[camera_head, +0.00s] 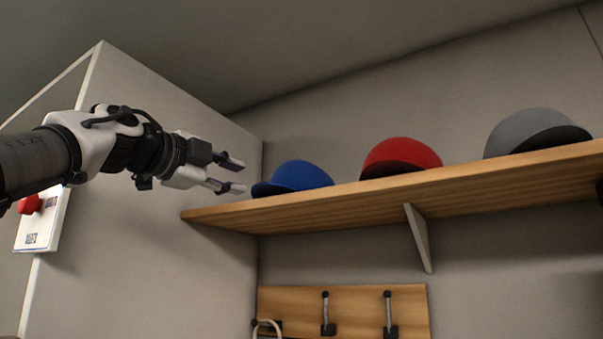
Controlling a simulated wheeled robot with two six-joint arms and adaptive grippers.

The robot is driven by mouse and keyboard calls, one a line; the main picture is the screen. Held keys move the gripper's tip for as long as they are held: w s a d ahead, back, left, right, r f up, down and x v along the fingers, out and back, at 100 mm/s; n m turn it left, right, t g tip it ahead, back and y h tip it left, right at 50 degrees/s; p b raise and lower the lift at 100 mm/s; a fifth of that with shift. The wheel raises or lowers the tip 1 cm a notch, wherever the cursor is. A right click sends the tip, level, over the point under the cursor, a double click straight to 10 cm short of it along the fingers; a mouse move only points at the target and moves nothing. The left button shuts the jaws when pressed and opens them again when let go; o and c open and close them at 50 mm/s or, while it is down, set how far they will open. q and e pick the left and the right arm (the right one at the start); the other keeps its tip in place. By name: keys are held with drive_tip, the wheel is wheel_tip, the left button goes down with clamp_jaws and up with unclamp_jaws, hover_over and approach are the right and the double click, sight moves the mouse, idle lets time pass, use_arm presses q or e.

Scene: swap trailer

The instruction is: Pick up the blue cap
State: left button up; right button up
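The blue cap (297,175) sits on the wooden shelf (330,203) at its left end, with its brim toward the left. My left gripper (238,176) is raised from the left, just left of the brim and at about the cap's height. Its two fingers are apart, with nothing seen between them. The fingertips appear close to the brim but a gap shows in the picture; the depth between them is hard to tell. My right gripper is not in view.
A red cap (401,156) and a grey cap (536,130) sit farther right on the shelf. A bracket (418,238) supports the shelf. A hook board (355,305) hangs below. A white panel with a red button (30,204) is at left, near my arm.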

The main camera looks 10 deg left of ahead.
sight(253, 189)
use_arm(q)
drive_tip(key=p+x, duration=0.2)
drive_tip(key=x, duration=0.1)
drive_tip(key=p+x, duration=0.1)
drive_tip(key=p, duration=0.1)
drive_tip(key=shift+w+a+f, duration=0.1)
drive_tip(key=shift+w+f, duration=0.2)
drive_tip(key=shift+w, duration=0.3)
clamp_jaws()
drive_tip(key=shift+w+f, duration=0.1)
drive_tip(key=shift+w, duration=0.1)
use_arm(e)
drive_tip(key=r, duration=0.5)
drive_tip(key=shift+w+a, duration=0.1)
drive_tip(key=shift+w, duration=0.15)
use_arm(q)
drive_tip(key=shift+s, duration=0.2)
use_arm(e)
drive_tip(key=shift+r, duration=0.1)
